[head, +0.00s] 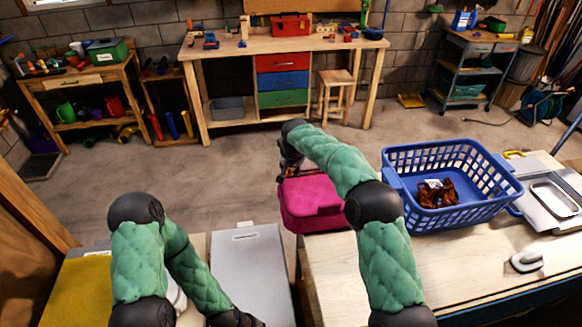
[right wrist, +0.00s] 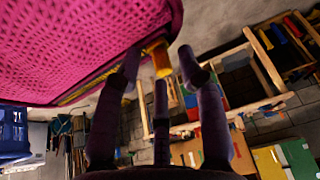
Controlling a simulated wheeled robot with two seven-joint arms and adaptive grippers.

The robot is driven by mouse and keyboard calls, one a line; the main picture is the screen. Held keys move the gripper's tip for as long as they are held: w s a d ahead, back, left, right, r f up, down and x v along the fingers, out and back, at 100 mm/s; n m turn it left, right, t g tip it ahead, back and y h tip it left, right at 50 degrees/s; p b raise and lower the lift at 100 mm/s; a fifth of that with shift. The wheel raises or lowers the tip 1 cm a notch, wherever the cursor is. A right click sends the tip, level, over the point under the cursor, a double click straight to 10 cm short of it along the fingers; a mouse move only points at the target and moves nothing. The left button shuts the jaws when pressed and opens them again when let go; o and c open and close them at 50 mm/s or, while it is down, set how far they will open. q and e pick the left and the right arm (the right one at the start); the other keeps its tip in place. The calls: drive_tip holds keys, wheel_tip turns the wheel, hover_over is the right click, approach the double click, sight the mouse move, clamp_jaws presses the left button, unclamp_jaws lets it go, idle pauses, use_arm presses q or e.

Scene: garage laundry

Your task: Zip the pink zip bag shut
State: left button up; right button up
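The pink zip bag (head: 318,207) sits at the left end of the wooden table in the head view, partly behind my right arm. Its textured pink side fills the upper left of the right wrist view (right wrist: 75,45). A yellow tab (right wrist: 158,56), which looks like the zip pull, sticks out at the bag's edge. My right gripper (right wrist: 160,62) has its fingers apart, with the tab between the fingertips and a gap showing on both sides. In the head view this gripper (head: 288,165) is small and dark at the bag's far left corner. My left arm runs out of the bottom edge; its fingers do not show.
A blue basket (head: 400,195) with brown items inside stands right of the bag on the wooden table (head: 335,262). A grey panel (head: 250,260) lies to the left. A workbench (head: 215,55) stands across open floor.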

drive_tip(key=shift+r, duration=0.1)
drive_tip(key=v, duration=1.1)
drive_tip(key=shift+r, duration=0.4)
drive_tip(key=shift+s+f, duration=0.1)
drive_tip(key=shift+s, duration=0.05)
